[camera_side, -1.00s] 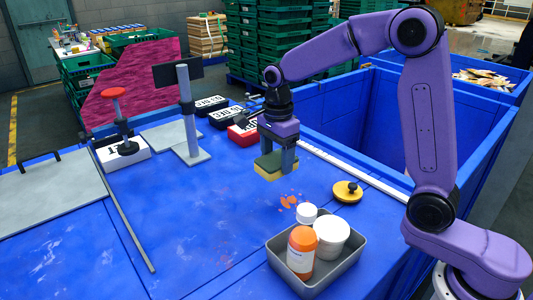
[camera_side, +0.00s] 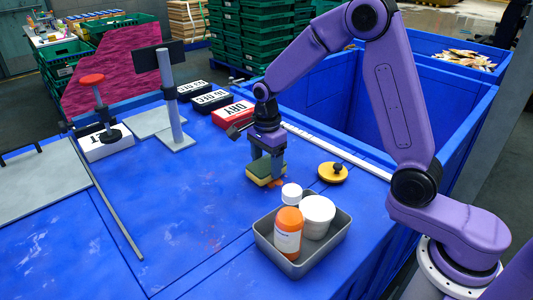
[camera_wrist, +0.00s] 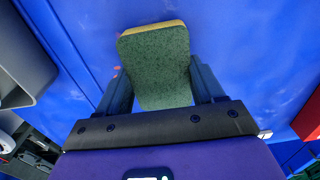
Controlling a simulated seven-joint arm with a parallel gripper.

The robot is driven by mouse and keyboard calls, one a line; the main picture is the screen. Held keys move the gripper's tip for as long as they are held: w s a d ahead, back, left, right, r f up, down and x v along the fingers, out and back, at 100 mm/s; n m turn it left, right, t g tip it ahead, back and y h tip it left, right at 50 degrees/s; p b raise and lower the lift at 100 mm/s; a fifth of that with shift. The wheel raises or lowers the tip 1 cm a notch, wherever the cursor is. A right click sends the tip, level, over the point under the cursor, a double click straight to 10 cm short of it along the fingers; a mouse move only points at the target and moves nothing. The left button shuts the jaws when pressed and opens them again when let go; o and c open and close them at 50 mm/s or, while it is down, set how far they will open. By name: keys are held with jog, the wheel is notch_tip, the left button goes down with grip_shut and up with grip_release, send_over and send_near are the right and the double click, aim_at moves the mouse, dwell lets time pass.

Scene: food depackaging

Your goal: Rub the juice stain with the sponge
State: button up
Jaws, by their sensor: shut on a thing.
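The sponge (camera_side: 262,177), yellow with a green scouring face, is held between the fingers of my gripper (camera_side: 266,163) in the side view. In the wrist view the sponge's green face (camera_wrist: 155,65) fills the space between the fingers, with a thin yellow edge at the top. The orange juice stain (camera_side: 277,183) shows at the sponge's right edge on the blue table, partly hidden by the sponge. A small orange speck of it shows left of the sponge in the wrist view (camera_wrist: 117,68). The sponge is at or just above the table; I cannot tell if it touches.
A grey tray (camera_side: 337,243) with an orange-bodied bottle (camera_side: 288,232) and white containers stands close in front of the stain. A yellow disc with a black knob (camera_side: 333,172) lies to the right. Date stamp blocks (camera_side: 232,112) sit behind.

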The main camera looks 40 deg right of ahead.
jog(key=shift+s+f, duration=0.6)
jog(key=shift+s, duration=3.15)
jog(key=shift+w+f, duration=0.1)
jog(key=shift+w, duration=3.75)
jog(key=shift+s+r, duration=0.1)
jog(key=shift+r, duration=4)
jog(key=shift+f, duration=0.15)
